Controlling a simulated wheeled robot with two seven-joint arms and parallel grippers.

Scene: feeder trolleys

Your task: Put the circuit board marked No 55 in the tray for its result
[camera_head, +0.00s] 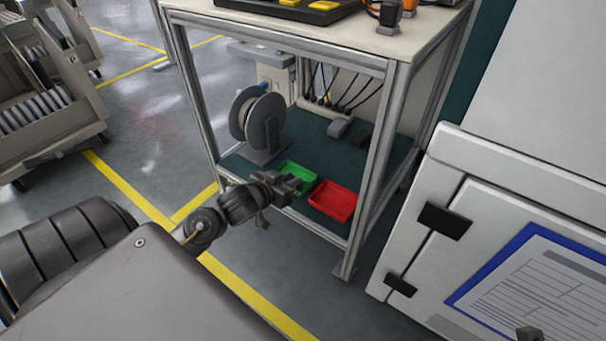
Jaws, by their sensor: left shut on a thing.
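A green tray (304,173) and a red tray (333,201) lie side by side on the dark green lower shelf of a metal-framed bench. My left gripper (290,187) is at the bench's open front, over the near edge of the green tray in the picture, and hides part of it. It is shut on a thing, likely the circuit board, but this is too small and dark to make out. No marking No 55 can be read. My right gripper is not clearly in view.
A cable reel (265,122) stands on the lower shelf left of the trays. A bench post (367,180) rises right of the red tray. The bench top (300,32) is above. A white cabinet (480,190) stands at right. Floor at left is clear up to a trolley (50,110).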

